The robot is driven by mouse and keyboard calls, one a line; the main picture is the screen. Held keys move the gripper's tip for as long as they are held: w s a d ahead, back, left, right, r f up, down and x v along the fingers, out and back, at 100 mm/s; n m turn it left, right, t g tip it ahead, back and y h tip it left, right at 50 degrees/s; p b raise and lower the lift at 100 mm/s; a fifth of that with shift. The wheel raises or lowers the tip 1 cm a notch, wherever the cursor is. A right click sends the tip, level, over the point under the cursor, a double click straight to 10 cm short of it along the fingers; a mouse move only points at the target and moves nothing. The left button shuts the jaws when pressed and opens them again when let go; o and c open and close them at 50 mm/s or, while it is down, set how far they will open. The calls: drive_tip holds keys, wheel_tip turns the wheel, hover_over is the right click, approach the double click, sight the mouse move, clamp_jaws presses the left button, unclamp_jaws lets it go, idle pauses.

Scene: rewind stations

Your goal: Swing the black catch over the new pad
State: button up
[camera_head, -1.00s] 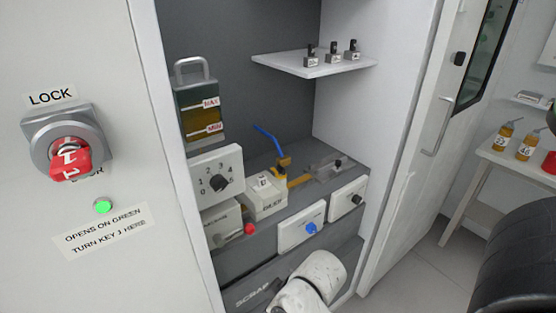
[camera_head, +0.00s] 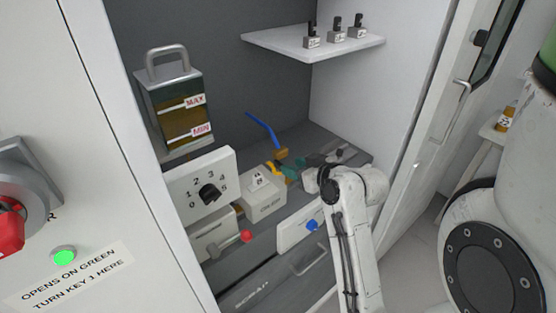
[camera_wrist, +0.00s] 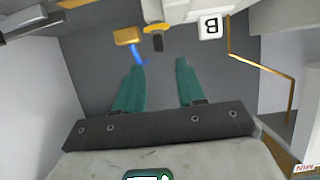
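My gripper (camera_head: 293,167) reaches into the open cabinet above the work deck. Its two teal fingers are spread and empty in the wrist view (camera_wrist: 159,64). Just beyond the fingertips is a short dark tab (camera_wrist: 157,41), perhaps the black catch, below a white and yellow part (camera_wrist: 152,12). I cannot tell whether it lies over a pad, and I cannot make out the new pad. A blue lever (camera_wrist: 137,52) on an orange block (camera_wrist: 127,35) is close to one fingertip. The lever (camera_head: 263,130) also stands up in the head view. My arm hides part of the deck.
A white box marked B (camera_head: 262,198) stands left of my gripper. A numbered dial panel (camera_head: 178,187) and an amber tank (camera_head: 172,104) are further left. A shelf (camera_head: 290,42) with three black-topped blocks is above. The cabinet's right wall (camera_head: 370,100) is close to my arm.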

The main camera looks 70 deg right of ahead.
sight(279, 162)
drive_tip(key=x, duration=0.7)
drive_tip(key=shift+w+d+f+p, duration=0.2)
drive_tip(key=shift+w+p, duration=0.1)
drive_tip(key=shift+p, duration=0.1)
clamp_jaws()
